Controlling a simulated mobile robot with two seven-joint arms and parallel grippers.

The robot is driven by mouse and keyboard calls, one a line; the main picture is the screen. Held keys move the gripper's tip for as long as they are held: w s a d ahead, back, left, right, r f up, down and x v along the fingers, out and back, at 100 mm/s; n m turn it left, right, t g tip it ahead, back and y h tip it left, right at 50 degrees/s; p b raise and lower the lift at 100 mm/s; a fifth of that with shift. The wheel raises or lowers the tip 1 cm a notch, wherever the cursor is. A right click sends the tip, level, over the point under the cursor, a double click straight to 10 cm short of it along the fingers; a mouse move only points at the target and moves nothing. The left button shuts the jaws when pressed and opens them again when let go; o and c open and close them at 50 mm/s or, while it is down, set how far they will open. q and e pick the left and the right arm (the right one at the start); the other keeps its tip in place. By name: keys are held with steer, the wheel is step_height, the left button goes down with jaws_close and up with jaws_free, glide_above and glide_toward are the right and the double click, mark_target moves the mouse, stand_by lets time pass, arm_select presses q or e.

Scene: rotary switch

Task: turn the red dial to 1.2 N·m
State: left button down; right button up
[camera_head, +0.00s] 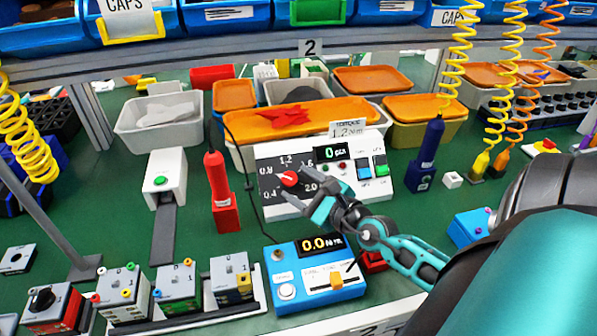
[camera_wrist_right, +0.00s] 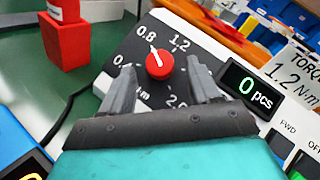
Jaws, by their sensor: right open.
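The red dial (camera_head: 289,179) sits on the black scale plate of a white control box (camera_head: 375,186). It also shows in the right wrist view (camera_wrist_right: 159,64), where its white pointer aims up and left at about the 0.8 mark, left of 1.2. A card reading 1.2 N·m (camera_wrist_right: 292,75) stands behind the box. My right gripper (camera_head: 318,207) is open in front of the dial. In the right wrist view its two fingers (camera_wrist_right: 162,88) are spread on either side below the dial, with nothing between them. My left gripper is not in view.
A red tool (camera_head: 222,195) stands upright left of the box, and a blue one (camera_head: 428,155) right of it. A blue meter reading 0.0 (camera_head: 291,290) lies in front. Bins and trays stand behind.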

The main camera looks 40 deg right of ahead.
steer(key=s, duration=0.4)
steer(key=shift+s+r+b, duration=0.15)
steer(key=shift+s+b, duration=0.2)
steer(key=shift+s, duration=0.05)
steer(key=shift+s+r, duration=0.2)
steer(key=shift+s, duration=0.55)
